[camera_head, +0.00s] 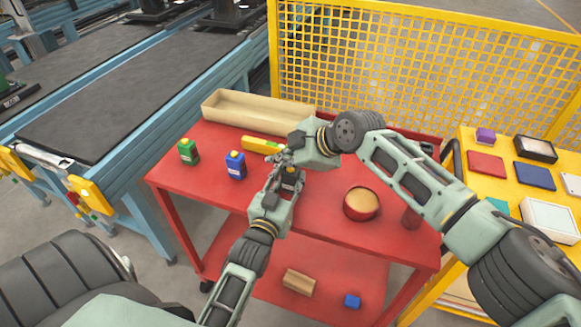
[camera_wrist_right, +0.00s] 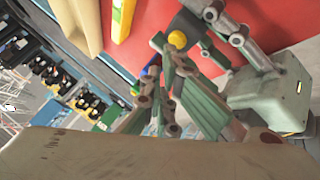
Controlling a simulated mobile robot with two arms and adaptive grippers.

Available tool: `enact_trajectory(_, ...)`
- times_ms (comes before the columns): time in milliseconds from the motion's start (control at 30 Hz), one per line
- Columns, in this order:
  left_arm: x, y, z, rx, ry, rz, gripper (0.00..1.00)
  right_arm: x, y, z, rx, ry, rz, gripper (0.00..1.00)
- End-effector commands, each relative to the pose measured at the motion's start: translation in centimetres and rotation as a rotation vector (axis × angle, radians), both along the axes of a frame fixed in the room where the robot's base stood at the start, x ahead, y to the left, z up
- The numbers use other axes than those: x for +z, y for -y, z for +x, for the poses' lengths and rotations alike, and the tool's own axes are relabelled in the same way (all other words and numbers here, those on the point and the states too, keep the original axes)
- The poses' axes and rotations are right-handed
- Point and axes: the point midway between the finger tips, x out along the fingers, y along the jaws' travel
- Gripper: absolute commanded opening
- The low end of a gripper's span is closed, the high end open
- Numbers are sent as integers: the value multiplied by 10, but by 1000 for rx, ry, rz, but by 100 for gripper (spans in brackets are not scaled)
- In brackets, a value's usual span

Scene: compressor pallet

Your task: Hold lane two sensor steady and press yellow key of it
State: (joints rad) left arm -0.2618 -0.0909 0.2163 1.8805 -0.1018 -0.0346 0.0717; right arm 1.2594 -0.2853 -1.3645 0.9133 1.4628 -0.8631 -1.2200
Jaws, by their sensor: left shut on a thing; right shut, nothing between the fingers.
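My left gripper (camera_head: 289,182) is shut on a small dark sensor (camera_head: 291,172), mostly hidden by the grippers, over the middle of the red table. Its round yellow key (camera_wrist_right: 177,40) shows in the right wrist view. My right gripper (camera_head: 280,159) is shut and empty, coming in from the right with its fingertips close to the sensor. In the right wrist view its fingers (camera_wrist_right: 160,43) are beside the yellow key; I cannot tell whether they touch it. How the left fingers grip the sensor is partly hidden.
The red table (camera_head: 325,218) bears a green container (camera_head: 188,151), a blue container (camera_head: 235,165), a yellow block (camera_head: 262,145), a beige tray (camera_head: 235,115) and a round red tin (camera_head: 361,204). A yellow mesh fence (camera_head: 420,70) stands behind.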

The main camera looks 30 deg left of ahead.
Motion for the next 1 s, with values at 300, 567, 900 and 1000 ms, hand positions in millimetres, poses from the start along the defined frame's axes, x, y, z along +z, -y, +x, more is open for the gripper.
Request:
enact_trajectory(300,-1,0,0,0,-1,-1,4,-1,0,0,0,0,0,0)
enact_trajectory(567,-1,0,0,0,-1,0,4,-4,0,0,1,1,0,0)
enact_trajectory(900,-1,0,0,0,-1,0,4,-8,0,0,1,0,-1,0)
enact_trajectory(1000,-1,0,0,0,-1,0,4,-9,0,0,1,0,-1,0)
